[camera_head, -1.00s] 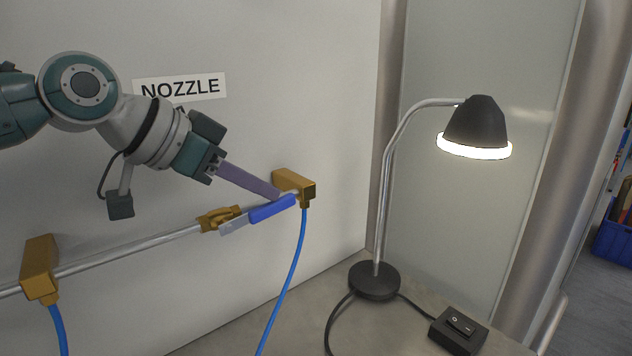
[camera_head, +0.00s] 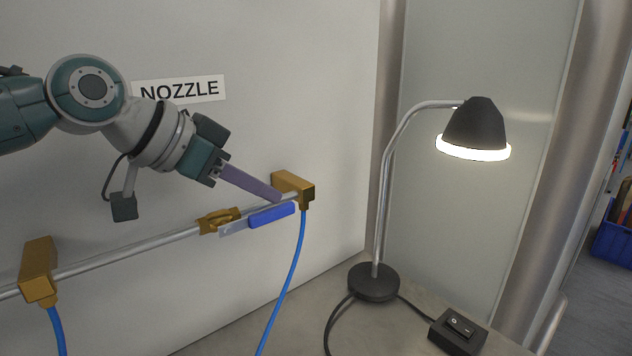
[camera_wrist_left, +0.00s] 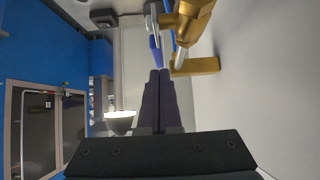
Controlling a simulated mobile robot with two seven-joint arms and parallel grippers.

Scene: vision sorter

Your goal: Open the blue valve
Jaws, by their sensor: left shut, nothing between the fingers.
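The valve has a brass body (camera_head: 219,221) on the metal pipe and a flat metal lever with a blue handle (camera_head: 271,214). The lever points right, nearly along the pipe, with its blue end slightly below it. My left gripper (camera_head: 279,198) is shut and empty, its long purple-grey fingers slanting down to the right. Their tips are at the pipe, just above the blue handle's right end; contact is unclear. In the left wrist view the shut fingers (camera_wrist_left: 160,75) point at the blue handle (camera_wrist_left: 156,48), beside the brass body (camera_wrist_left: 186,18). My right gripper is out of view.
The pipe (camera_head: 130,258) runs along the wall between a right brass block (camera_head: 293,187) and a left one (camera_head: 39,270), each with a blue hose. A NOZZLE sign (camera_head: 179,89) is above. A lit lamp (camera_head: 475,125) and a switch box (camera_head: 458,331) stand right.

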